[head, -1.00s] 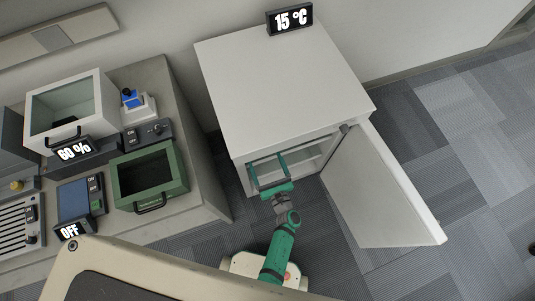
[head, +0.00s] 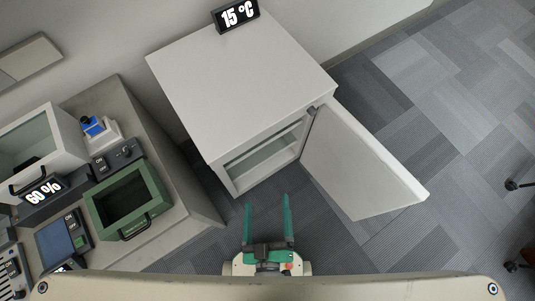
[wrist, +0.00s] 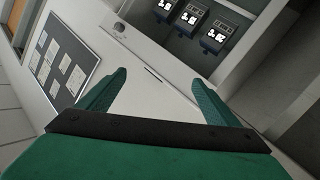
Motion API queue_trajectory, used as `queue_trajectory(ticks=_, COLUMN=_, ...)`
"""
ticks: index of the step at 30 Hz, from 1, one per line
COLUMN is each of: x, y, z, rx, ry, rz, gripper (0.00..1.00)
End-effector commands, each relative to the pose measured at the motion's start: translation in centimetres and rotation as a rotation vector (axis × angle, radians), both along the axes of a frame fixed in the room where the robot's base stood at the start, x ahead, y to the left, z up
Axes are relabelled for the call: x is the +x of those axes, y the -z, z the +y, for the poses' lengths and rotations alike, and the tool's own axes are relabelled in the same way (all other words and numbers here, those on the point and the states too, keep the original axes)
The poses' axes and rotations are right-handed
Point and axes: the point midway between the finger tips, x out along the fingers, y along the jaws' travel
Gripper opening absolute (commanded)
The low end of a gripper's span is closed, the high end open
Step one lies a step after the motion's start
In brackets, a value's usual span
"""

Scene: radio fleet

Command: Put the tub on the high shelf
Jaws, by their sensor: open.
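I cannot make out a tub in either view. The white cabinet (head: 240,85) stands ahead with its door (head: 355,165) swung open to the right. A shelf (head: 265,155) shows inside the opening; the deeper interior is hidden under the cabinet top. My gripper (head: 267,200) is open and empty, in front of the cabinet and apart from it. Its two green fingers point toward the opening in the head view. In the wrist view my gripper (wrist: 158,88) has nothing between its fingers.
A bench (head: 190,205) on the left carries a green open-topped box (head: 128,203), a white glass-fronted box (head: 40,145) and a small device with a blue part (head: 95,127). A "15 °C" display (head: 236,14) sits on the cabinet.

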Motion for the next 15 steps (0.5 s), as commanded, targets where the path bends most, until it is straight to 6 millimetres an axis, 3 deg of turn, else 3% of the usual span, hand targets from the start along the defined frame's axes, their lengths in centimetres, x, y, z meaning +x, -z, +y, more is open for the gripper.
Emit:
queue_trajectory(ticks=1, x=-0.9, y=-1.3, z=-0.1, rx=0.114, ry=0.029, rz=0.023, gripper=0.85)
queue_trajectory(ticks=6, x=-2.2, y=-3.9, z=-0.3, rx=0.395, ry=0.102, rz=0.072, gripper=0.85)
queue_trajectory(ticks=15, x=-2.5, y=-4.6, z=-0.3, rx=0.481, ry=0.124, rz=0.085, gripper=0.85)
